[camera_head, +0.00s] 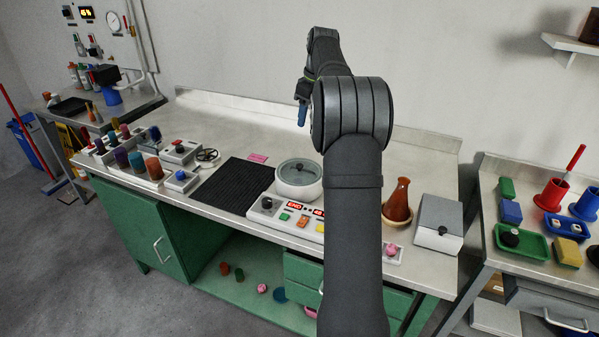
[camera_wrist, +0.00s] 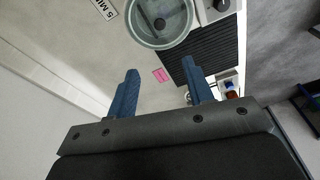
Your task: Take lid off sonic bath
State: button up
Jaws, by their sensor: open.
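The sonic bath (camera_head: 298,190) is a round white tub on the steel bench, just left of my arm. Its lid (camera_head: 299,172) is a greyish see-through disc with a small dark knob, and it sits on top of the tub. In the wrist view the lid (camera_wrist: 160,18) shows at the top, beyond my fingertips. My gripper (camera_wrist: 160,72) is open and empty, with two blue fingers apart. In the head view only one blue finger of my gripper (camera_head: 302,115) shows clearly, above and behind the bath.
A control panel (camera_head: 287,218) with lit displays stands in front of the bath. A black ribbed mat (camera_head: 233,187) lies to its left. An orange-brown flask (camera_head: 398,200) and a white box (camera_head: 438,222) stand right of my arm. The bench behind the mat is mostly clear.

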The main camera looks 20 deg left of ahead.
jog(key=a+n, duration=0.2)
jog(key=n, duration=0.3)
send_over(299, 165)
jog(key=shift+h, duration=0.3)
jog(key=f, duration=1.2)
jog(key=shift+w+f, duration=0.1)
jog(key=shift+w, duration=0.15)
jog(key=shift+s+d+f, duration=0.1)
jog(key=shift+f, duration=1.25)
jog(key=shift+s+d+f, duration=0.1)
jog(key=shift+f, duration=1.2)
grip_shut()
jog(key=shift+r, duration=0.15)
